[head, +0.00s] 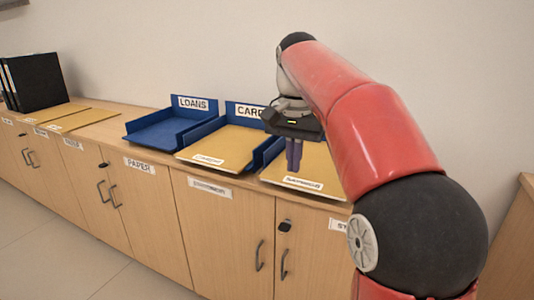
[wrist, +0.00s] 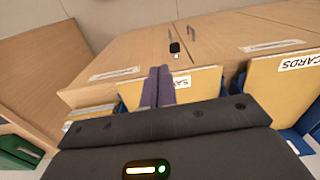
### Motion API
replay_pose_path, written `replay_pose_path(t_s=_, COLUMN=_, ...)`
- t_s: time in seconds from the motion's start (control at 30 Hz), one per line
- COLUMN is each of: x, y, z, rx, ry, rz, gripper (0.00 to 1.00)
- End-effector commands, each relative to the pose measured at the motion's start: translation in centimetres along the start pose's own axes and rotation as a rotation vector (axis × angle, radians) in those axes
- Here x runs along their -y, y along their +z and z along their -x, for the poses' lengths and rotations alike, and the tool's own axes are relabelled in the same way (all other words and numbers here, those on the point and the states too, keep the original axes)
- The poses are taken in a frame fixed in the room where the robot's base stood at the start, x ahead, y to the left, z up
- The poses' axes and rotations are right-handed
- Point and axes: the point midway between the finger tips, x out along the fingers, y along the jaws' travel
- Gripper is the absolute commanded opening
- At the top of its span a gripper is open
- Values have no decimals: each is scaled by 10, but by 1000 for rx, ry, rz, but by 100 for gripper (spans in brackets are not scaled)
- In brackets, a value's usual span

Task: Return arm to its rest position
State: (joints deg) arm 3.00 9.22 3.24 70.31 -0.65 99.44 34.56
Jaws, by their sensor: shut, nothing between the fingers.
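My red arm reaches over the counter from the right in the head view. My gripper (head: 293,155) points down above the tray area, with its purple fingers together and nothing between them. In the wrist view the fingers of my gripper (wrist: 158,85) are pressed side by side, in front of a tan folder labelled SAVINGS (wrist: 200,84). That folder also shows in the head view (head: 310,172), just below and behind the fingers. I cannot tell whether the fingertips touch it.
A blue LOANS tray (head: 155,135) is empty. The blue CARDS tray (head: 268,152) holds a tan folder (head: 220,148). Flat tan folders (head: 80,120) and black binders (head: 35,80) are at the left. The wooden cabinet (head: 140,205) runs along the wall.

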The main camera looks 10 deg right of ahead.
Motion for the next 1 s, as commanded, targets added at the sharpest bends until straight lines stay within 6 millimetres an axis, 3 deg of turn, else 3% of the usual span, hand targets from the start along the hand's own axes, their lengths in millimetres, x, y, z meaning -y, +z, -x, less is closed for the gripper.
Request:
replay_pose_path(t_s=0.13, x=-19, y=32, z=-5, rx=-69, ry=-35, rz=93, gripper=0)
replay_pose_path(t_s=0.27, x=-43, y=70, z=-25, rx=-157, ry=-72, rz=212, gripper=0)
replay_pose_path(t_s=0.6, x=-105, y=159, z=-117, rx=-383, ry=-134, rz=497, gripper=0)
replay_pose_path(t_s=0.8, x=-120, y=181, z=-154, rx=-450, ry=-144, rz=579, gripper=0)
replay_pose_path(t_s=1.0, x=-122, y=184, z=-160, rx=-460, ry=-145, rz=592, gripper=0)
